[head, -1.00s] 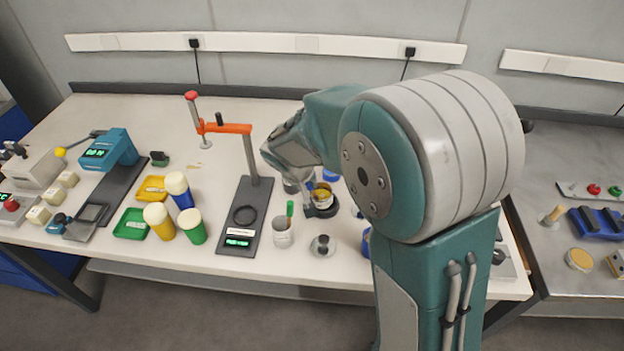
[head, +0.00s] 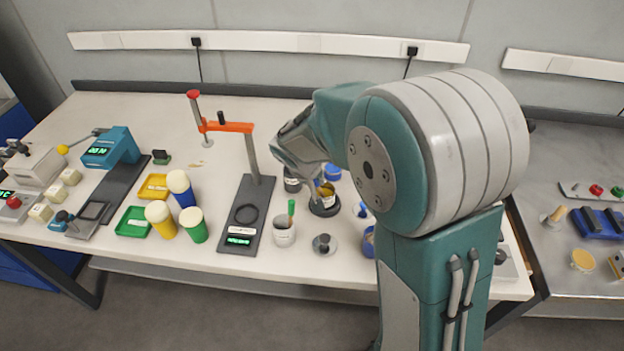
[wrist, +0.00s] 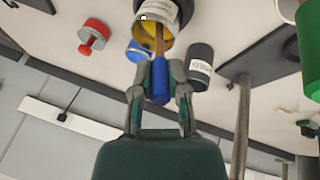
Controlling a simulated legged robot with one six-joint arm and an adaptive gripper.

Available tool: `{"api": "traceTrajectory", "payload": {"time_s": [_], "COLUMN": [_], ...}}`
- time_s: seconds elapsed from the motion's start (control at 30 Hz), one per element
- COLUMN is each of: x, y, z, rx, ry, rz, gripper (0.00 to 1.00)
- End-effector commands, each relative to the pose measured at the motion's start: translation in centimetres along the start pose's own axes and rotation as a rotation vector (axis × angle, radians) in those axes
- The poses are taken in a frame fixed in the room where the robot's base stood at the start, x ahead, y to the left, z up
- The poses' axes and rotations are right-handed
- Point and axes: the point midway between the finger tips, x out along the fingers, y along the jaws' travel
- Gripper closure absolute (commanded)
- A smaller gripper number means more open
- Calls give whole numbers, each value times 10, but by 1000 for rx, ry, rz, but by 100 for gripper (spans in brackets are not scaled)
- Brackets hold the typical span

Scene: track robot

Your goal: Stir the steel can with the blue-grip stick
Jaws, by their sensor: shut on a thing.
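My gripper (wrist: 160,76) is shut on the blue grip of the stick (wrist: 160,88). The stick's brown shaft runs from the grip into the open mouth of the steel can (wrist: 181,36), which has a yellow inside and a white label. The shaft's far end is hidden in the can. In the head view my gripper (head: 314,178) is at the can (head: 327,189), which sits on a dark round base (head: 324,209). My wrist hides part of the can there.
A dark labelled jar (wrist: 200,62) and a blue lid (wrist: 138,50) stand close to the can. A stand with an orange arm (head: 226,127) rises to the left.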

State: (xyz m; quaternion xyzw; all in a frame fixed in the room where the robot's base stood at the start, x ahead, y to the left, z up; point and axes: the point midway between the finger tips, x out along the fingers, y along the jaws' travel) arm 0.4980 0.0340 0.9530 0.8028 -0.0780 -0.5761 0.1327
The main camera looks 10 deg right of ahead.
Motion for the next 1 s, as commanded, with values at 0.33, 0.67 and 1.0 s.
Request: {"api": "traceTrajectory", "payload": {"time_s": [0.33, 0.67, 1.0], "x": [-10, -32, -55], "y": [0, -1, -1], "z": [-1, -3, -5], "rx": [-1, -1, 0], "ry": [1, 2, 2], "rz": [1, 1, 1], "gripper": [100, 100, 100]}}
